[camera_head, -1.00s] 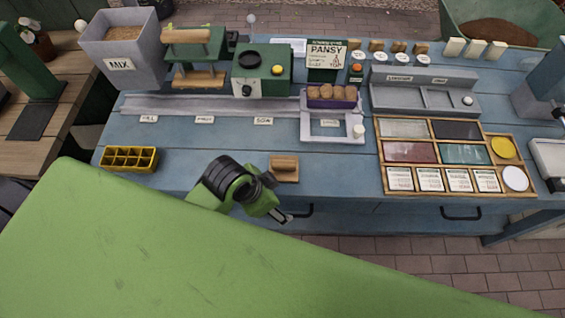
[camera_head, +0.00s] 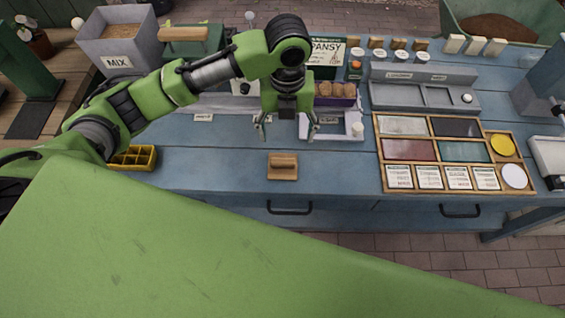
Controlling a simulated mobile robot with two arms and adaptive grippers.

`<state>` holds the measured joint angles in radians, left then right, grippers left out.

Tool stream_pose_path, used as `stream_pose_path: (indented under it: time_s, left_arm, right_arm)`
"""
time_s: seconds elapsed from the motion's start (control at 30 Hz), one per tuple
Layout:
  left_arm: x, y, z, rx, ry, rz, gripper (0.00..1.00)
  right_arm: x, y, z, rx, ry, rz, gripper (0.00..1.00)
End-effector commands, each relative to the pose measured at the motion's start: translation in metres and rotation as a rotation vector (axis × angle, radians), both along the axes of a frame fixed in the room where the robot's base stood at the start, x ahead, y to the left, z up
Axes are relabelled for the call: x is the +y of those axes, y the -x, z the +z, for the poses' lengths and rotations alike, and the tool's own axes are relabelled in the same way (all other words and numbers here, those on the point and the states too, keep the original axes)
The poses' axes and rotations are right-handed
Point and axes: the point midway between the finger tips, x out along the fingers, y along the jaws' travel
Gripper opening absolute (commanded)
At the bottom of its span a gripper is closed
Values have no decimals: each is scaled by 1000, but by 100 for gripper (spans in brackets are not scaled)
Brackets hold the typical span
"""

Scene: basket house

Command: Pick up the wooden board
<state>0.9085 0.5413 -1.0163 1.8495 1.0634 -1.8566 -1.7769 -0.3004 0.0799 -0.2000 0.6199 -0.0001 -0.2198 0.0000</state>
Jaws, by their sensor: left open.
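The wooden board (camera_head: 283,174) is a small square brown block with a raised handle bar across it. It lies flat near the front edge of the blue table, a little left of the middle of the camera_head view. My left gripper (camera_head: 286,136) is open and empty, with its two fingers pointing down. It hangs above the table, behind the board in the picture, in front of the purple box. The board is fully visible, and the gripper does not appear to touch it. My right gripper is not in view.
A wooden compartment tray (camera_head: 379,171) lies to the right. A yellow cell tray (camera_head: 147,153) sits at left, partly behind my arm. The table around the board is clear.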

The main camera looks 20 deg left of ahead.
Motion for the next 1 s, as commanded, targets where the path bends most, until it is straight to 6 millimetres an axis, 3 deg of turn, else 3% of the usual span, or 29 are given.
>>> stream_pose_path:
  time_s: [0.17,0.4,0.73,1.0]
  left_arm:
    - [2,1,-19,8,-7,-12,68]
    - [2,1,-66,6,-5,-11,68]
    - [5,2,-94,6,-5,-10,68]
    - [9,4,-131,2,-4,-11,68]
  right_arm:
    - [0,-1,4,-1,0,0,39]
    - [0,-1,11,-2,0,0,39]
    - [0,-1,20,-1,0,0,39]
    - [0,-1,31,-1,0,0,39]
